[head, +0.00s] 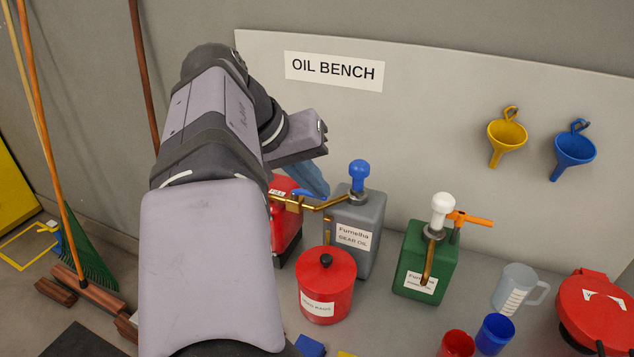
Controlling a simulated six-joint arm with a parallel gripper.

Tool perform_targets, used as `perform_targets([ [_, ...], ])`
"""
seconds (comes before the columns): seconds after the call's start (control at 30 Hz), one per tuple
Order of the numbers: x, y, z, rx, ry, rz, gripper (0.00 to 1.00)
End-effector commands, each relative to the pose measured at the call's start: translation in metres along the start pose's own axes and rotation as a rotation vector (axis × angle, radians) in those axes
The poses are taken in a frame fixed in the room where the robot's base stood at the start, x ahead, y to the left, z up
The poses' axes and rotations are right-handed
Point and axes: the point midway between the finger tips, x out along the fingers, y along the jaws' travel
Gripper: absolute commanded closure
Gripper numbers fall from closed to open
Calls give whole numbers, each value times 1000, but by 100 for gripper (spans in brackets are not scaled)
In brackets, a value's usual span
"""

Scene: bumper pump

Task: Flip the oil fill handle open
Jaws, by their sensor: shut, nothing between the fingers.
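A red container (287,232) with a small white label on top stands behind my arm and is partly hidden. Brass fittings (288,205) show at its upper right, with a small blue piece (301,192) that looks like a handle; its exact position is hard to tell. My gripper (314,180) points down just above this spot. It is shut and holds nothing. Whether it touches the blue piece cannot be told. A grey gear oil can (367,240) with a blue knob (359,173) and a brass spout stands just right of it.
A red lidded pot (326,289) stands in front of the grey can. A green can (424,262) with a white knob and orange lever stands to the right. A clear jug (515,290), red cup (456,344), blue cup (494,333) and red container (597,310) occupy the right side.

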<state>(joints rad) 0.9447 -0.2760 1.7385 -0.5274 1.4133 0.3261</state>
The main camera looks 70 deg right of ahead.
Motion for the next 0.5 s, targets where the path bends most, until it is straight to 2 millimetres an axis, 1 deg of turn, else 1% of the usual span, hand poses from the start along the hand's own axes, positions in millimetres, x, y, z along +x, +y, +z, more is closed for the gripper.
perform_targets([
  [0.1,-7,5,2,1,0,-1,100],
  [0.2,-10,7,2,0,-1,-1,100],
  [0.5,-11,8,3,0,-1,0,100],
])
